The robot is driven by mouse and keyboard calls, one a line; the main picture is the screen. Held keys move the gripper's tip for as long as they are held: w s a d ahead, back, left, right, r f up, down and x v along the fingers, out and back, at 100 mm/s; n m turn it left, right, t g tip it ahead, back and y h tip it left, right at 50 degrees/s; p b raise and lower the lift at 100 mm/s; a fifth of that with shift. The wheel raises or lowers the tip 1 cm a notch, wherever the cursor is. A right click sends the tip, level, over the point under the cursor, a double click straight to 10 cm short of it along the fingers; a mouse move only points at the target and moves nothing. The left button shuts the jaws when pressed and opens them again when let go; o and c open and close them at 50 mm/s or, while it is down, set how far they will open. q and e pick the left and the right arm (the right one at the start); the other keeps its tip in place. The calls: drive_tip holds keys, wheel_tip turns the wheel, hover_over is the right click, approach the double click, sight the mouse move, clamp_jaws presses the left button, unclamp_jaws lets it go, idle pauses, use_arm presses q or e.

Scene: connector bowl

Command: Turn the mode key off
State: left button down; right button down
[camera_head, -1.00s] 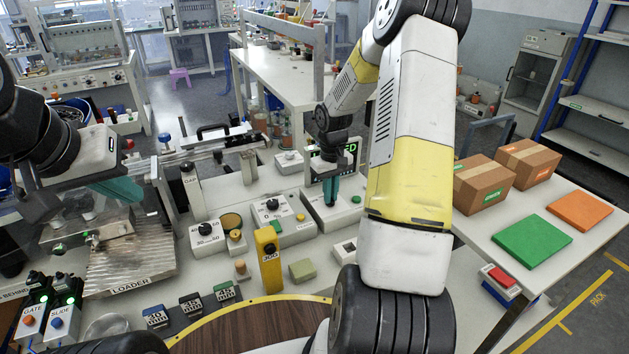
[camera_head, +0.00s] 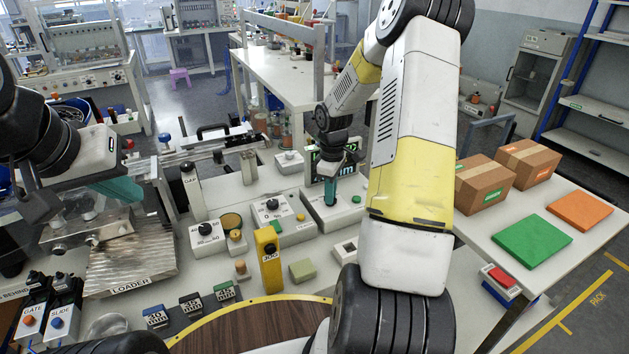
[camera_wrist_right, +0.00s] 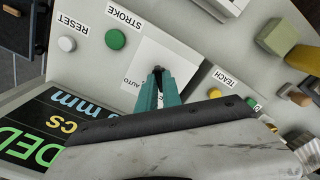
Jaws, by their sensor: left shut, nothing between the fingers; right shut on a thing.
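The mode key (camera_wrist_right: 158,69) shows in the right wrist view as a small dark piece on a white square plate (camera_wrist_right: 150,55) marked AUTO. My right gripper (camera_wrist_right: 160,80) has its teal fingers shut on it, and they hide most of it. In the head view the right gripper (camera_head: 330,200) points down onto the white control box (camera_head: 350,214), left of a green button. The key itself is hidden there by the fingers. My left gripper (camera_head: 122,190) is shut and empty over the loader area at the left.
Green STROKE (camera_wrist_right: 116,39) and white RESET (camera_wrist_right: 67,44) buttons sit close to the right gripper. A lit display (camera_wrist_right: 50,125) stands beside it. Dial boxes (camera_head: 272,208), a yellow block (camera_head: 268,262) and the loader (camera_head: 130,270) crowd the bench.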

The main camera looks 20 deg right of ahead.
drive_tip(key=shift+n, duration=0.4)
drive_tip(key=c, duration=1.5)
unclamp_jaws()
drive_tip(key=shift+r, duration=3.95)
